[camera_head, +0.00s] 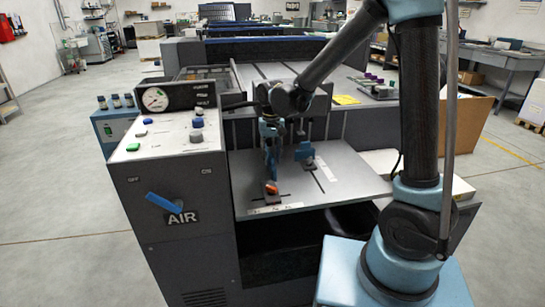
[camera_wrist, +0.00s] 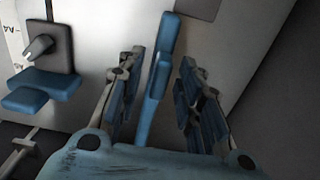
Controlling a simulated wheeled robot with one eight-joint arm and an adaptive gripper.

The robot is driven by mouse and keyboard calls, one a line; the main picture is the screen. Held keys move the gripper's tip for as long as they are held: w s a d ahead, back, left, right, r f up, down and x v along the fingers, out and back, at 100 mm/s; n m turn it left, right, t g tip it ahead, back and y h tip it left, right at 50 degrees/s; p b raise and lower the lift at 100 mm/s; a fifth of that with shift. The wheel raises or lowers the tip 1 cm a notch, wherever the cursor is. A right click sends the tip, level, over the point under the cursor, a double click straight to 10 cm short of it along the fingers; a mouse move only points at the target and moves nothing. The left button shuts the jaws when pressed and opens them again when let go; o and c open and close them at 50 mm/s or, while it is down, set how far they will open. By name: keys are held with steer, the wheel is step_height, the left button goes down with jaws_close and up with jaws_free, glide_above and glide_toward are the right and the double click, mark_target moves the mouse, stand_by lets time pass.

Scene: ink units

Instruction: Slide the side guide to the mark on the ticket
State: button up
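In the head view my gripper (camera_head: 270,152) hangs pointing down over the pale feed board (camera_head: 349,180). In the wrist view my gripper (camera_wrist: 160,75) has its two fingers apart, with a narrow blue upright bar (camera_wrist: 157,80) between them; gaps show beside the bar, though contact lower down is unclear. A dark block with a grey knob and blue parts (camera_wrist: 62,45) stands left of the fingers. A blue piece on a grey base (camera_head: 303,151) stands on the board right of my gripper. An orange knob (camera_head: 271,187) sits below it. I cannot tell which part is the side guide; the ticket is not certain.
A white scale strip (camera_head: 275,208) runs along the board's front edge. The control panel with gauge (camera_head: 155,99) and blue AIR lever (camera_head: 165,202) stands close on the left. A yellow paper (camera_head: 345,100) lies behind. The board's right side is clear.

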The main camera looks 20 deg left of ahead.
step_height(320, 180, up, 12)
stand_by(0.6)
steer(key=shift+w, duration=0.1)
